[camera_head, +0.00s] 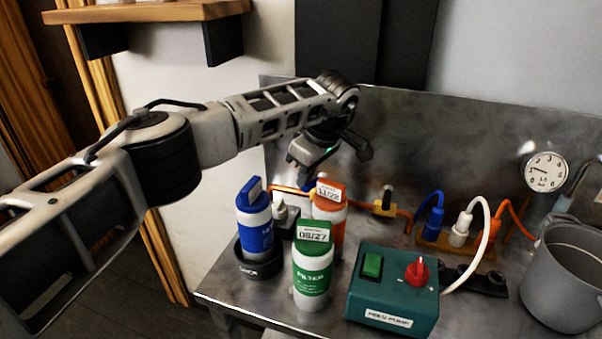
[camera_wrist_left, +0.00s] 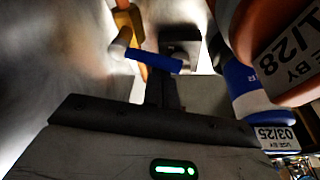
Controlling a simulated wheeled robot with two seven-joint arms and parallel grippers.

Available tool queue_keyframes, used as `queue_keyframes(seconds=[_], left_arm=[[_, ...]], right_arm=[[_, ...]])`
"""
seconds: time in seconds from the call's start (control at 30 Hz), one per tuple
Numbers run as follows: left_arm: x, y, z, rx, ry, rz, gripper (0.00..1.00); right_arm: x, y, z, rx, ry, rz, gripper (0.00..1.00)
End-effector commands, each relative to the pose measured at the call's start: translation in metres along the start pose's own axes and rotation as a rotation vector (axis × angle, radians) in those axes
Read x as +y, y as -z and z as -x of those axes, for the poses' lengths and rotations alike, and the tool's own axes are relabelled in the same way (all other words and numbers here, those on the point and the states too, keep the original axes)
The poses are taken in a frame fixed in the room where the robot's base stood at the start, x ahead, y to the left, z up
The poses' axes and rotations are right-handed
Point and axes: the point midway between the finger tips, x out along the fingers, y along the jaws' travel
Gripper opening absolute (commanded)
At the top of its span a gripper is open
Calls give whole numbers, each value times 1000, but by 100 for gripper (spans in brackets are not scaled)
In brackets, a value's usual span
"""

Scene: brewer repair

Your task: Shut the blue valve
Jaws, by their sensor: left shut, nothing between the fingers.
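The blue valve's handle (camera_wrist_left: 155,62) shows in the left wrist view as a short blue lever beside the orange pipe. In the head view only a small blue bit (camera_head: 308,186) shows under my left gripper (camera_head: 364,151), behind the orange-capped filter. The left gripper hangs above the pipe. Nothing is between the fingers. My right gripper is in neither view.
Blue (camera_head: 254,225), green (camera_head: 313,262) and orange (camera_head: 332,205) filter bottles stand in front of the pipe. The teal pump box (camera_head: 390,300) and grey bucket (camera_head: 568,285) stand right. A yellow valve (camera_head: 385,203) sits on the pipe. The metal backsplash (camera_head: 460,135) rises behind.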

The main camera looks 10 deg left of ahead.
Motion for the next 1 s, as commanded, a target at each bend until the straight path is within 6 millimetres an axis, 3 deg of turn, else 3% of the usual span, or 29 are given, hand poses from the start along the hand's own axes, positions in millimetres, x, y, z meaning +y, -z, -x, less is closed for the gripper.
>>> queue_keyframes(seconds=[1.0], left_arm=[[0,-14,4,-2,-1,-6,0]], right_arm=[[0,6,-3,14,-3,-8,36]])
